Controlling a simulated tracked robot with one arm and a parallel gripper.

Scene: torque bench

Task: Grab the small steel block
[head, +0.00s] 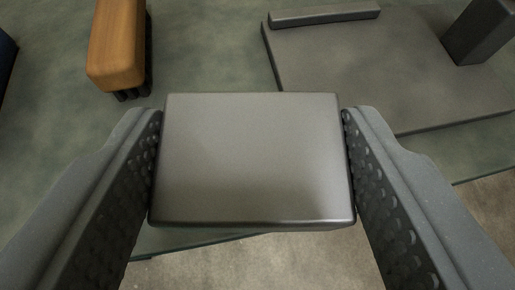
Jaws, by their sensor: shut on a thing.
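The small steel block (255,160) is a plain grey metal block with rounded edges, in the middle of the head view. My gripper (253,135) is shut on it, with one dark studded finger against its left side and the other against its right side. The block hides what is directly beneath it, so I cannot tell whether it touches the surface below.
A brush-like thing (117,45) with an orange wooden body and dark bristles lies at the upper left. A dark grey plate (350,75) with a raised bar and an upright block is at the upper right. A dark blue thing (5,55) shows at the left edge. The green mat (205,55) is bare between them.

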